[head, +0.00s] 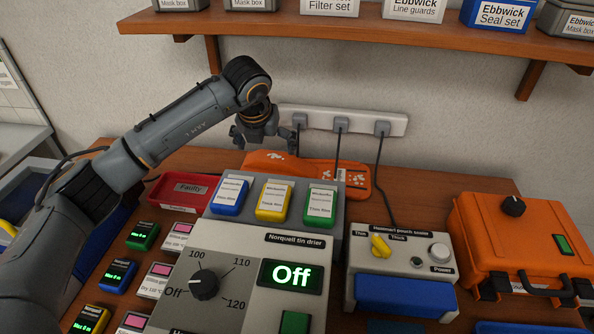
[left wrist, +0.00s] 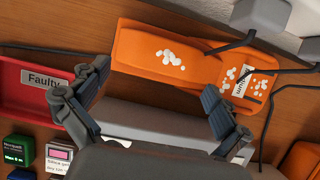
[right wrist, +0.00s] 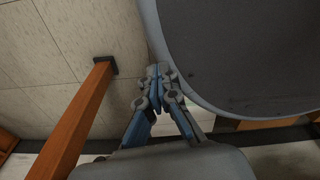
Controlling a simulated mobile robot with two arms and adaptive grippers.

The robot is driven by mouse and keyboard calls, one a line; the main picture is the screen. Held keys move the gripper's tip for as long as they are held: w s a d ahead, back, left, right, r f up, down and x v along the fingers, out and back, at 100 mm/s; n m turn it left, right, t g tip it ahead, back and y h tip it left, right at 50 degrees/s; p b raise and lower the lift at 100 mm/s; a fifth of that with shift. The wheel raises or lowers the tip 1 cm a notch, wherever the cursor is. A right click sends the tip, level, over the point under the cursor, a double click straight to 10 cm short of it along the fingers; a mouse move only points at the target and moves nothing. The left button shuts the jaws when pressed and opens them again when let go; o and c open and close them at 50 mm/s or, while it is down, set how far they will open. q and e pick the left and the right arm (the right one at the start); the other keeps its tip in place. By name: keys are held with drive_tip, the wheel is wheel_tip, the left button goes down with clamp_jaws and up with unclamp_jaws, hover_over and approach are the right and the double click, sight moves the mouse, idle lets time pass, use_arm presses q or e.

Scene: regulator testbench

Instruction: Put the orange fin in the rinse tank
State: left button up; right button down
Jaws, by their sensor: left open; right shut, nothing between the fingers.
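The orange fin (head: 300,168) lies flat at the back of the wooden bench, behind the tin drier, with white spots on it. It also shows in the left wrist view (left wrist: 150,62), with a white label at its narrower right part. My left gripper (head: 265,140) is open and empty above the fin's left part. In the left wrist view its fingers (left wrist: 155,92) are spread, with the fin beyond them and apart from them. My right gripper (right wrist: 160,82) is shut and empty, away from the bench. I cannot make out the rinse tank for certain.
A red "Faulty" tray (head: 184,190) lies left of the fin. The tin drier (head: 255,240) and pouch sealer (head: 400,262) stand in front. A power strip (head: 342,121) with hanging cables is behind. An orange case (head: 515,240) is at right, a shelf (head: 370,30) above.

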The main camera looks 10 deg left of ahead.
sight(271, 156)
use_arm(q)
drive_tip(key=x, duration=0.5)
drive_tip(key=shift+w+d+r+p, duration=0.15)
drive_tip(key=shift+p, duration=0.25)
drive_tip(key=c, duration=1.4)
drive_tip(key=shift+o, duration=0.2)
drive_tip(key=shift+r, duration=0.15)
